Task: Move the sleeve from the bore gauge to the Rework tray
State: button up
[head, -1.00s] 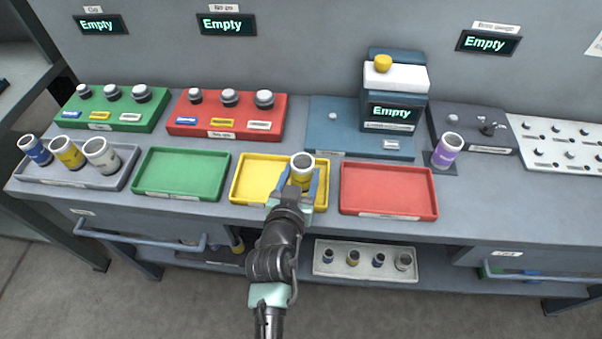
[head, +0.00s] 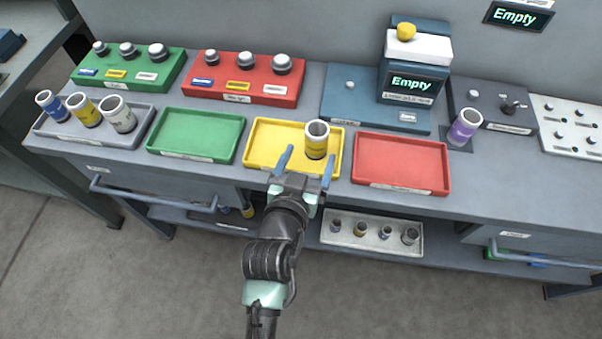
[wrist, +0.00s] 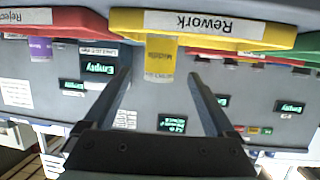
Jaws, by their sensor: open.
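The yellow sleeve (head: 316,146) with a pale rim stands upright in the yellow tray (head: 262,150), in its right part. In the wrist view the tray's label reads "Rework" (wrist: 190,22), and the sleeve (wrist: 160,60) hangs in the upside-down picture with "Middle" on its side. My gripper (head: 306,167) is open and empty at the tray's front edge. Its fingers are spread, with the sleeve in front of them and apart from them. The blue gauge block (head: 415,70) at the back has a display reading "Empty" and no sleeve shows on it.
A green tray (head: 240,125) is to the left and a red tray (head: 447,165) to the right. Blue, yellow and white sleeves stand in a grey tray (head: 50,131) at far left. A purple sleeve (head: 465,127) stands at right. A lower shelf tray (head: 345,243) holds small parts.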

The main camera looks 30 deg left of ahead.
jog(key=v, duration=0.6)
jog(key=w+d+r+t, duration=0.2)
jog(key=w+r, duration=0.1)
jog(key=r, duration=0.6)
jog(key=w+d+r+m+t+h, duration=0.1)
jog(key=w+d+r+t, duration=0.15)
jog(key=r, duration=0.75)
jog(key=w+d+r+t, duration=0.2)
jog(key=w+d+r, duration=0.1)
jog(key=r, duration=0.6)
jog(key=s+d+r+t+p, duration=0.1)
jog(key=s+d+r+t, duration=0.1)
jog(key=r, duration=0.7)
jog(key=s+d+r+t+h, duration=0.1)
jog(key=s+r, duration=0.3)
jog(key=r, duration=0.6)
jog(key=s+d+r+m+t+p, duration=0.1)
jog(key=s+d+r+t, duration=0.2)
jog(key=r, duration=0.7)
jog(key=shift+s+h+p, duration=0.3)
jog(key=shift+s, duration=0.1)
jog(key=shift+d+r+t, duration=0.15)
jog(key=shift+t, duration=0.1)
